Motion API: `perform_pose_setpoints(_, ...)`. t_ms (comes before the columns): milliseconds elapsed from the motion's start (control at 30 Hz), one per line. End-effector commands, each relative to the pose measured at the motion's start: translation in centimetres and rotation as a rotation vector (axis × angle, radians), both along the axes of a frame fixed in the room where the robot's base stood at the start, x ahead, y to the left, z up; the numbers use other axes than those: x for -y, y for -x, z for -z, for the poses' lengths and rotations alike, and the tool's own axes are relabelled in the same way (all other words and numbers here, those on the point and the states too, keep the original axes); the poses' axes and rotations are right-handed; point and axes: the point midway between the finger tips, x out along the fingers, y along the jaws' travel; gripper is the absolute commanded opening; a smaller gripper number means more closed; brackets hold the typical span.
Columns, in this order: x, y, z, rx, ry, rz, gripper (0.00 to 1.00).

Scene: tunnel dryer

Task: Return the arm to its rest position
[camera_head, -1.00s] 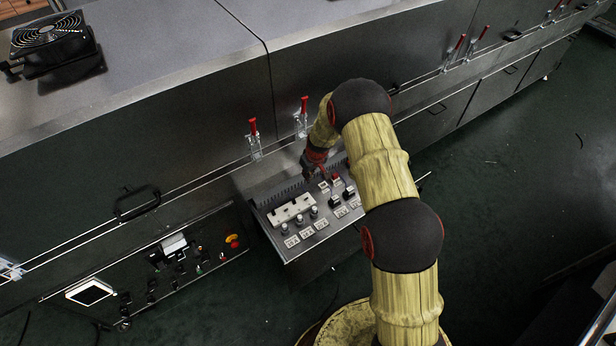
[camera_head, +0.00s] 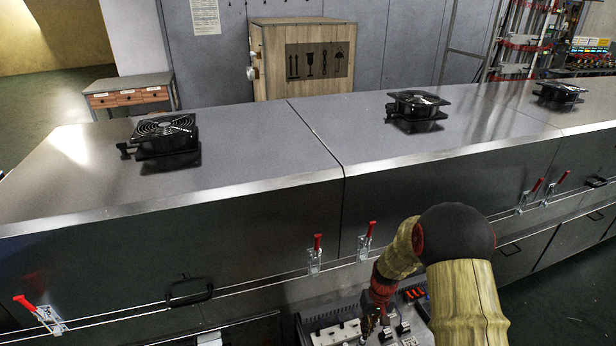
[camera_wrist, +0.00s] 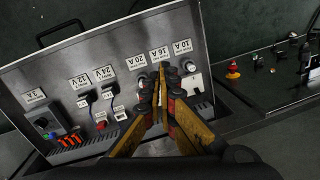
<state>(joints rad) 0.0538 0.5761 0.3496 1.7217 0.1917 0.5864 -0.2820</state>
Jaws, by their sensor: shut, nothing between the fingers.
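My gripper (camera_wrist: 161,90) is shut and empty in the wrist view, its yellow fingers meeting at the tips. It is over a sloped metal control panel (camera_wrist: 70,60) with labels reading 10A, 16A, 20A, 24V, 12V and 3A, black switches and orange parts at one end. I cannot tell whether the fingertips touch the panel. In the head view my gripper (camera_head: 371,320) points down at the panel (camera_head: 310,318), whose lower part is cut off by the frame. My yellow arm with dark joints reaches in from the bottom right.
The long metal dryer (camera_head: 240,150) stands behind the panel. Black fans (camera_head: 166,140) sit on its top, and red-handled clamps (camera_head: 316,253) line its front. A wooden crate (camera_head: 268,70) stands behind. Open green floor (camera_head: 560,260) lies at right. A second control panel (camera_wrist: 285,72) shows in the wrist view.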

Motion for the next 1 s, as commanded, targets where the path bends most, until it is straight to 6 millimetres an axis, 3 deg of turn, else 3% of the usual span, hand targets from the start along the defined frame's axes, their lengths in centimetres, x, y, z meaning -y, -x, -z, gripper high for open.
perform_pose_setpoints(33, 0.0, 0.8, -2.1, -0.001, 0.004, 0.009, 0.00)
perform_pose_setpoints(300, -0.1, 6.7, -13.3, -0.005, 0.032, 0.061, 0.00)
perform_pose_setpoints(500, 0.0, 11.6, -20.5, 0.032, 0.055, 0.087, 0.00)
perform_pose_setpoints(700, 0.1, 16.5, -26.3, 0.097, 0.077, 0.103, 0.00)
perform_pose_setpoints(1000, 0.2, 23.2, -32.7, 0.252, 0.101, 0.099, 0.00)
